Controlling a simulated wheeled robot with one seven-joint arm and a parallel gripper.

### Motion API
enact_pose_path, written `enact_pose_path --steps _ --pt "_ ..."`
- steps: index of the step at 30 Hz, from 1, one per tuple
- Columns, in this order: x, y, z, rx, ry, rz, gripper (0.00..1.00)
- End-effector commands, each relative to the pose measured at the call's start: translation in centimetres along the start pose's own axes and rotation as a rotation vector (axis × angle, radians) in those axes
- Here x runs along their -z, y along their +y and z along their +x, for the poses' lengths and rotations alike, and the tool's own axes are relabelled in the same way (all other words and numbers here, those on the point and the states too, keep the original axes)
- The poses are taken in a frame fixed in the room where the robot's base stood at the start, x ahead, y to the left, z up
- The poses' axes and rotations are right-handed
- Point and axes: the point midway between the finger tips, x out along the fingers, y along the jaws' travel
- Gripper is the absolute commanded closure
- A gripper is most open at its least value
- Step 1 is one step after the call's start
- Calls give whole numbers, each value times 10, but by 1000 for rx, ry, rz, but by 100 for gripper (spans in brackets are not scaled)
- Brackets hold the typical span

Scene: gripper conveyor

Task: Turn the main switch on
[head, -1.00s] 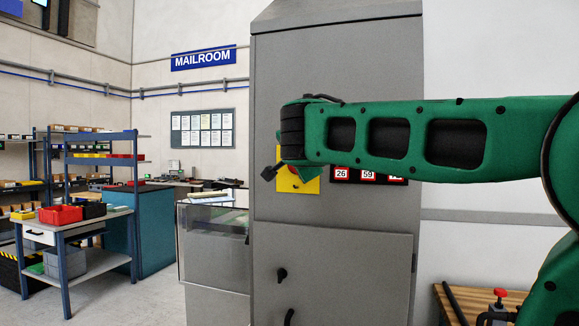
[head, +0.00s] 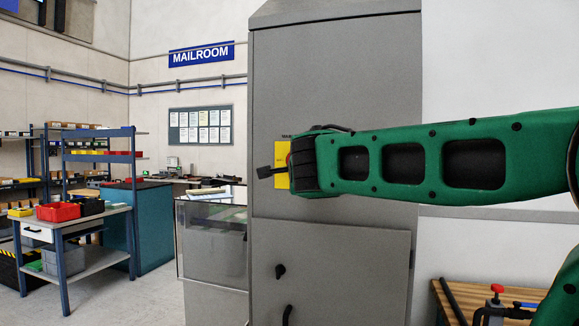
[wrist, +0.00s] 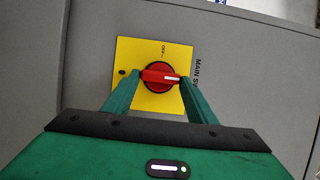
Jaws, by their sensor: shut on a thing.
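The main switch is a red rotary knob (wrist: 157,77) on a yellow plate (wrist: 128,52) in the wrist view. Its white mark points right, toward the MAIN label, about a quarter turn from the OFF lettering at the plate's top. My gripper (wrist: 161,78) is shut on the knob, one green finger at each end of its handle. In the head view my black wrist and green arm hide the knob and most of the yellow plate (head: 281,160).
The plate is on a tall grey cabinet (head: 340,85) with a lower door (head: 345,265) and dark handles. A glass-sided case (head: 212,240) stands at its left. A wooden bench (head: 460,300) with a red-topped tool is at lower right.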

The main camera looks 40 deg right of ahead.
Motion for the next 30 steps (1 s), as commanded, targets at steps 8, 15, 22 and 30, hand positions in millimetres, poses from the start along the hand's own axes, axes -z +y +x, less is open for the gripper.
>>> enact_pose_path --steps 8,15,22,30 --pt "3 3 1 -4 7 6 71" --pt "3 3 1 -5 7 5 30" --pt "1 3 0 -4 2 4 30" --pt "0 2 -27 -1 -1 5 30"
